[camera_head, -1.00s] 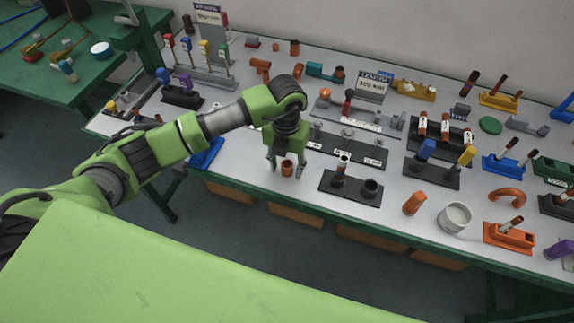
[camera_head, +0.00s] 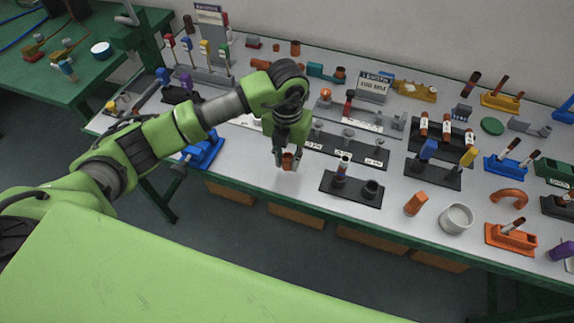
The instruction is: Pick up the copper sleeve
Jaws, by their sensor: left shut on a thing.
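The copper sleeve (camera_head: 287,161) is a small copper-brown cylinder near the front edge of the grey workbench top (camera_head: 240,160). My left gripper (camera_head: 288,164) points down over it and is shut on it, one finger on each side. The fingers and the green wrist hide part of the sleeve. I cannot tell whether its lower end still touches the bench. My right gripper is not in view.
A black plate with two posts (camera_head: 350,190) lies just right of the gripper. A blue fixture (camera_head: 203,152) stands to its left. An orange cylinder (camera_head: 416,204) and a white cup (camera_head: 456,219) stand further right. Labelled stands fill the middle and back.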

